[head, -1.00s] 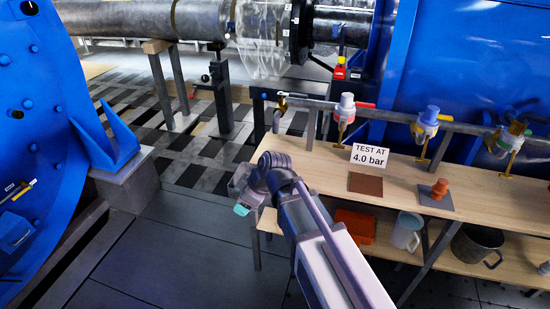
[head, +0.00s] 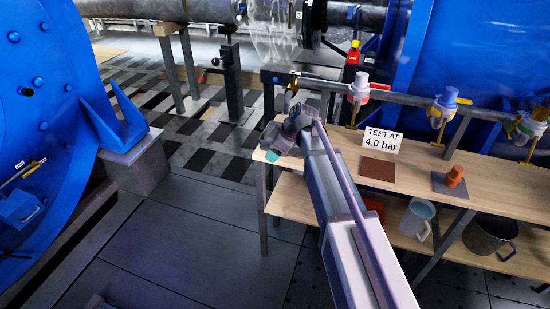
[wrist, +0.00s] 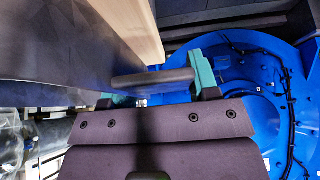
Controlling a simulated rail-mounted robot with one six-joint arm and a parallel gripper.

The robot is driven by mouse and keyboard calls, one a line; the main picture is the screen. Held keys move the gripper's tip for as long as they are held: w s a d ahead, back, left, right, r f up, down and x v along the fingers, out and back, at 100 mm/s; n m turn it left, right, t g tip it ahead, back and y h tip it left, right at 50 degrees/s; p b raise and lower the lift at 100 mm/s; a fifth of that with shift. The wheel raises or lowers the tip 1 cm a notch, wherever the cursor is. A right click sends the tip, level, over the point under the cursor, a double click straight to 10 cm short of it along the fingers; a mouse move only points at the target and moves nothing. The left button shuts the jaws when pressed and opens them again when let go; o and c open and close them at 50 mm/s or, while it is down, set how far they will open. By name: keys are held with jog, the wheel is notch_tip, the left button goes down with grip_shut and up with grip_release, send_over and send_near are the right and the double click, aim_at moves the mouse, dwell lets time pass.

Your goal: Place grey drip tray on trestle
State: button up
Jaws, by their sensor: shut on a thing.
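My gripper (head: 271,152) is near the left end of the wooden bench in the head view, with its teal finger tips pointing down and left. In the wrist view my gripper (wrist: 155,82) is shut on a grey bar-like part (wrist: 150,79) between its teal pads. A broad smooth grey surface (wrist: 55,50) lies close by on the left. I take these for the grey drip tray, but its full shape is hidden, and the head view does not show it clearly. A trestle-like stand with a wooden top (head: 166,28) is under the pipe; I cannot tell whether it is the named trestle.
Open floor lies left.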

jog(key=shift+f+p, duration=0.2)
jog(key=shift+p, duration=0.1)
jog(key=shift+f, duration=0.2)
jog(key=o, duration=1.1)
jog(key=shift+c, duration=0.2)
jog(key=p+v, duration=1.1)
jog(key=v, duration=0.2)
jog(key=s+d+f+m+g+h, duration=0.1)
jog(key=s+m, duration=0.5)
jog(key=s, duration=0.6)
jog(key=s+d+f+m+g+h, duration=0.1)
jog(key=s+d+m+h, duration=0.2)
jog(key=s+m, duration=0.4)
jog(key=s+h, duration=0.1)
jog(key=s, duration=0.4)
jog(key=shift+d+f+b, duration=0.25)
jog(key=shift+f+b, duration=0.05)
jog(key=shift+f, duration=0.1)
jog(key=shift+r, duration=0.1)
